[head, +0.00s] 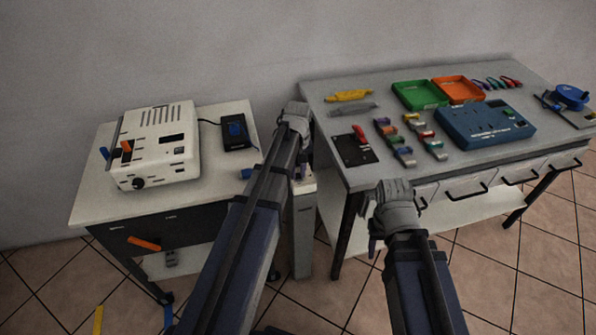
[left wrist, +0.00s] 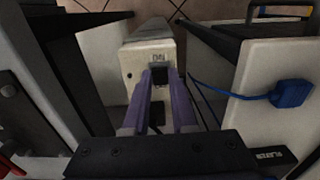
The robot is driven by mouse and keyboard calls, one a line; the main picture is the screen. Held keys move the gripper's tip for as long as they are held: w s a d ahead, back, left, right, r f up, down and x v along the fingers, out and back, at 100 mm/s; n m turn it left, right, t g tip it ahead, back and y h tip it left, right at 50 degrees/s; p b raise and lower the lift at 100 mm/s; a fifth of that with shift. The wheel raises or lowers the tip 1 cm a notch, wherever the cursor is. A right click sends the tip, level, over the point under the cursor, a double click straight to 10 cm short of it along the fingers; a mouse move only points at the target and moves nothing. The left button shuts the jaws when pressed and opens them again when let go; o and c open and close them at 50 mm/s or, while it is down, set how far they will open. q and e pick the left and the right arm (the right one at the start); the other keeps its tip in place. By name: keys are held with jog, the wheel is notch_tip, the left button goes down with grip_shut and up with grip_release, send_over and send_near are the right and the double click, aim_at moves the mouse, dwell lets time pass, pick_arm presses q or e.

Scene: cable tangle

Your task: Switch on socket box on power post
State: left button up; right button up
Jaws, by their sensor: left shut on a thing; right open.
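The power post (head: 304,235) is a narrow pale column between the two tables. Its white top, the socket box (left wrist: 136,58), shows in the left wrist view with upside-down lettering and a black switch (left wrist: 159,76). My left gripper (left wrist: 160,80) points down at this top; its purple fingers lie on either side of the black switch and seem shut on it. The fingertips partly hide the switch, so its position cannot be told. In the head view my left gripper (head: 301,171) is over the post's top. My right gripper (head: 374,232) is open and empty, in front of the right table.
The left table holds a white device (head: 155,145) and a black box (head: 236,130) with a blue plug. The right table (head: 330,95) holds green and orange trays, a blue unit (head: 485,124), a black plate (head: 353,149) and several small connectors. Table edges flank the post closely.

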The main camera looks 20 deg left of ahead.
pick_arm(q)
grip_shut()
